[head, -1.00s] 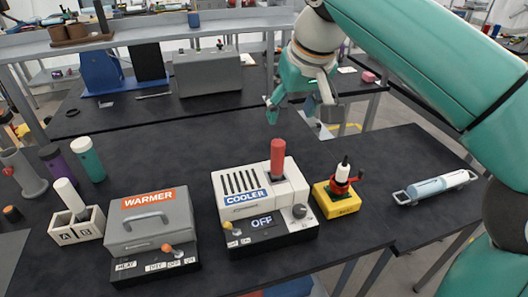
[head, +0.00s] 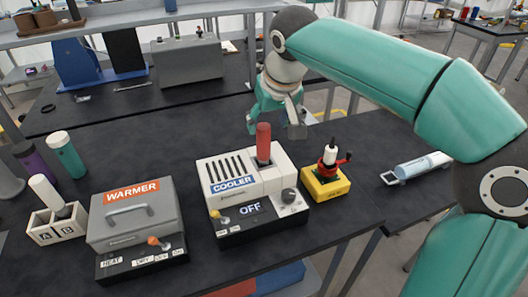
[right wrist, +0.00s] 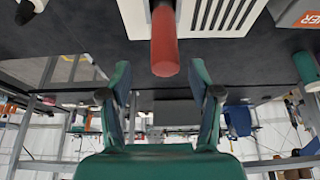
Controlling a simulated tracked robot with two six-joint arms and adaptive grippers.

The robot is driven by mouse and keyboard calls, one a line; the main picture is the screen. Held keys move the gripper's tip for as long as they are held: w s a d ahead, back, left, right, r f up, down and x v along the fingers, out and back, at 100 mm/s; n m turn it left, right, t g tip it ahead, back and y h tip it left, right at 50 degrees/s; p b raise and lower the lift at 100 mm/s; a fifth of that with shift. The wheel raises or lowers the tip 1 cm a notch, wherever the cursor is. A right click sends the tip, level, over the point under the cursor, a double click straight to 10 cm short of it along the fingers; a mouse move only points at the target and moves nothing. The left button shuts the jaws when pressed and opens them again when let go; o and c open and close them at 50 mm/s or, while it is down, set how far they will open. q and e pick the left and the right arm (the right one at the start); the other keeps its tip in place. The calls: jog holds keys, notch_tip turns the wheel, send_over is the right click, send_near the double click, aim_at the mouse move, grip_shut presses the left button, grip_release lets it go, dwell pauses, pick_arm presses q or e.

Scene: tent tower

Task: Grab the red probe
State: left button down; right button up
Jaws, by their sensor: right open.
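The red probe (head: 263,142) stands upright in the right part of the white cooler (head: 217,178) on the black table. In the right wrist view the probe (right wrist: 165,45) shows at the top middle, beyond the fingertips and roughly centred between them. My right gripper (head: 277,130) is open and empty, behind the probe in the head view. Its two fingers also show in the right wrist view (right wrist: 160,82), spread apart with nothing between them. The lower end of the probe is hidden inside the cooler. My left gripper does not show.
The grey warmer (head: 150,212) stands left of the cooler. A yellow block with a red-and-black fitting (head: 326,183) stands close on its right. A white-blue cylinder in a holder (head: 418,167) lies at the right edge. A two-slot A/B box (head: 58,223) is at the left.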

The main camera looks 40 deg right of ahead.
aim_at(263, 154)
jog(key=x, duration=0.4)
jog(key=shift+w+a+f, duration=0.1)
jog(key=shift+a+f, duration=0.15)
jog(key=shift+f, duration=0.05)
jog(key=shift+r, duration=0.1)
grip_shut()
